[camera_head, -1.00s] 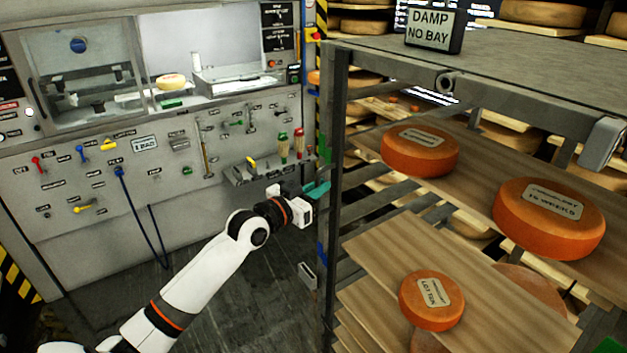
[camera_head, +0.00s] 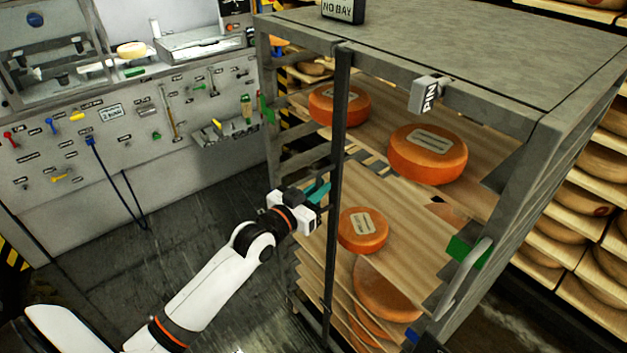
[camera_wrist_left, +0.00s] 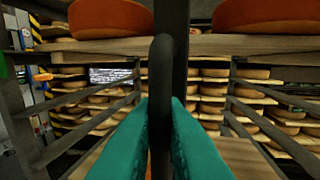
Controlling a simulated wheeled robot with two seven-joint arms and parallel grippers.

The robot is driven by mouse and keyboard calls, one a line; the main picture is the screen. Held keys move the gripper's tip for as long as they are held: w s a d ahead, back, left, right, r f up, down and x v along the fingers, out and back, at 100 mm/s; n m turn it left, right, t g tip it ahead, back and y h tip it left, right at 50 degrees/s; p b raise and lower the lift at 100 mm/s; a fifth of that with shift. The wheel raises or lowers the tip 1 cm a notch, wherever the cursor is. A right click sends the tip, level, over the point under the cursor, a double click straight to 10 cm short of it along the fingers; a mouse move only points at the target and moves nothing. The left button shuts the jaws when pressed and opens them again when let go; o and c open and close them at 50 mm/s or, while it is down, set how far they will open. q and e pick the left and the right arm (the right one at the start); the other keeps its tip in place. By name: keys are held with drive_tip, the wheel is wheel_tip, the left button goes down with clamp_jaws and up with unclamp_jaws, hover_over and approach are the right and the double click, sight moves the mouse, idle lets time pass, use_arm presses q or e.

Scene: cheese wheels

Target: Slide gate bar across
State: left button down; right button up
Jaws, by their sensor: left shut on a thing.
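The gate bar (camera_head: 341,120) is a dark upright bar across the open front of the grey rack (camera_head: 450,50). It stands between the rack's left post and the right post. My left gripper (camera_head: 319,192), with teal fingers, is at the bar about halfway down. In the left wrist view, the fingers (camera_wrist_left: 160,130) are shut on a dark curved handle (camera_wrist_left: 161,75) in front of the bar. The lower end of the handle is hidden between the fingers. A grey block marked PIN (camera_head: 428,95) hangs at the top rail, right of the bar. My right gripper is not in view.
Orange cheese wheels (camera_head: 428,154) lie on wooden boards inside the rack, behind the bar. A green block (camera_head: 468,250) and a grey handle (camera_head: 465,285) are on the right post. A tool panel (camera_head: 60,150) stands at the left. The floor between is clear.

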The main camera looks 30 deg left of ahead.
use_arm(q)
drive_tip(key=shift+s+d, duration=0.1)
drive_tip(key=shift+d, duration=0.3)
drive_tip(key=shift+f, duration=0.1)
drive_tip(key=c, duration=1.5)
unclamp_jaws()
drive_tip(key=shift+d, duration=0.1)
drive_tip(key=shift+c, duration=0.2)
drive_tip(key=shift+s+d, duration=0.1)
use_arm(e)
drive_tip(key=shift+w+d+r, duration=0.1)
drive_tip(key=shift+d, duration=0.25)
